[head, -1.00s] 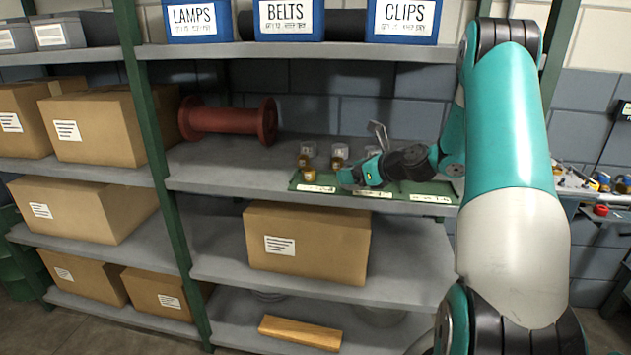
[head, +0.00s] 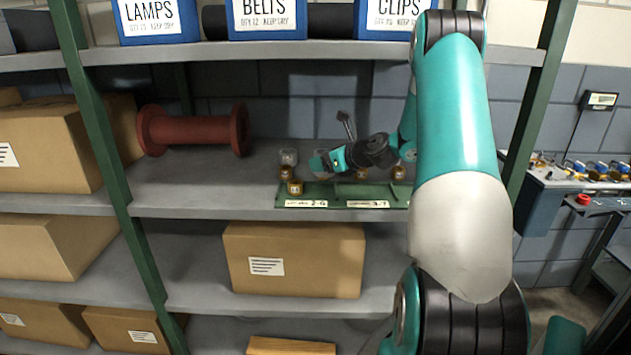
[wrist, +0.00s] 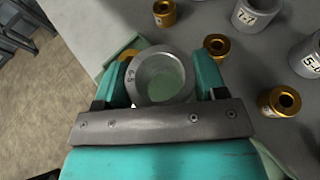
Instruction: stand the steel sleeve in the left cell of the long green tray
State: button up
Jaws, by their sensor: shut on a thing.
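My gripper (head: 318,163) is over the left part of the long green tray (head: 335,194) on the middle shelf. It is shut on a steel sleeve (wrist: 163,77), a light grey ring gripped between two teal fingers in the wrist view. The sleeve's bore faces the camera, and green shows through it. Its rim mark is small and hard to read. The sleeve's lower end is hidden, so I cannot tell whether it touches the tray. A brass sleeve (head: 295,187) stands close to the tray's left label. My arm covers the tray's right end.
Other sleeves stand close by: a brass one (wrist: 217,46) beside the right finger, another brass one (wrist: 280,101), and a steel one (wrist: 256,14). A red spool (head: 194,130) lies to the left on the shelf. Bare shelf lies between spool and tray. Another shelf hangs above.

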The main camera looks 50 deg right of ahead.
jog(key=shift+w+a+f, duration=0.2)
jog(key=shift+a+f, duration=0.15)
jog(key=shift+f, duration=0.1)
jog(key=shift+w+a+f, duration=0.2)
jog(key=shift+a+f, duration=0.1)
jog(key=shift+f, duration=2)
jog(key=shift+f, duration=0.1)
jog(key=o, duration=1.4)
